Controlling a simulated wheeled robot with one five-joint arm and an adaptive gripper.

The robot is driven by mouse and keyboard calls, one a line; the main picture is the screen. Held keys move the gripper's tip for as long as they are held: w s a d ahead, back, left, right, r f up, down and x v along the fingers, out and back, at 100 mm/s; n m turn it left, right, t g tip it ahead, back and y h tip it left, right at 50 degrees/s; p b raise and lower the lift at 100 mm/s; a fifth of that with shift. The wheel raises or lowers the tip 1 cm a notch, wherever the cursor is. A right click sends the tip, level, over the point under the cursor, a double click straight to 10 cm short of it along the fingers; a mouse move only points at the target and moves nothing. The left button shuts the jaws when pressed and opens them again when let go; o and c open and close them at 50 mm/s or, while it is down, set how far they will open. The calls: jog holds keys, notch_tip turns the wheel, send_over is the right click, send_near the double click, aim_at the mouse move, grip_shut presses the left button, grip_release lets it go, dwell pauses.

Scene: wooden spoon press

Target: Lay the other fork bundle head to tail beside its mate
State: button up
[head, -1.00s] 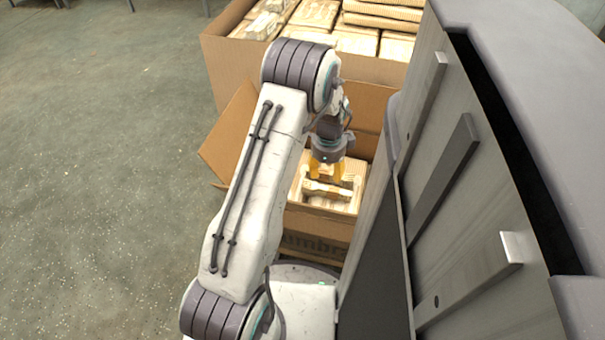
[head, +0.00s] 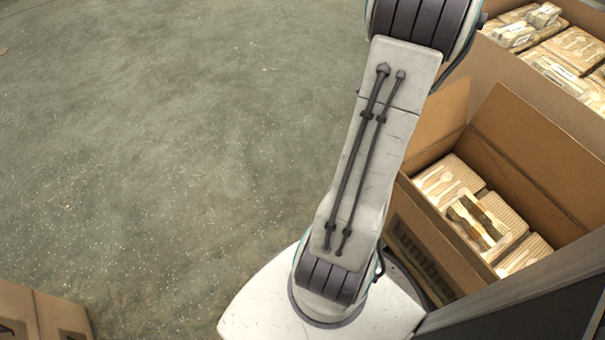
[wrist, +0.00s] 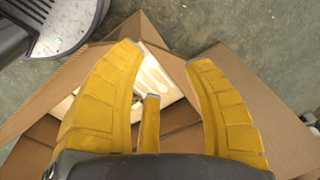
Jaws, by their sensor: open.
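In the head view, a small banded wooden bundle (head: 478,222) lies on top of larger packs inside an open carton (head: 425,235) at right. It looks like strips side by side; I cannot tell which way the heads point. Two small pale bundles, one left (head: 512,36) and one farther right (head: 543,14), lie on packs in a larger carton behind. In the wrist view my gripper (wrist: 163,55) has its yellow fingers spread and empty, above an open carton. A pale pack with cutlery shapes (wrist: 155,72) shows between the fingers, below them. My gripper is outside the head view.
The open carton's flap (head: 440,125) stands out at its left. The larger carton (head: 520,75) stands close behind it. Another carton (head: 40,315) is at bottom left. A grey panel edge (head: 530,290) runs along the lower right. The floor at left is clear.

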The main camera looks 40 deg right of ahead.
jog(key=w+a+r+n+t, duration=0.1)
jog(key=w+a+r+n, duration=0.3)
jog(key=a, duration=0.5)
jog(key=w+a+r+n, duration=0.3)
jog(key=w+a+n, duration=0.2)
jog(key=a+n, duration=0.3)
jog(key=s+a+r+n, duration=0.1)
jog(key=s+a+n, duration=0.2)
jog(key=a+n, duration=0.3)
jog(key=s+a+n+t+y, duration=0.1)
jog(key=s+a+n, duration=0.2)
jog(key=a, duration=0.9)
jog(key=shift+a+r+n, duration=0.2)
jog(key=shift+r+n, duration=0.15)
jog(key=shift+n, duration=1.05)
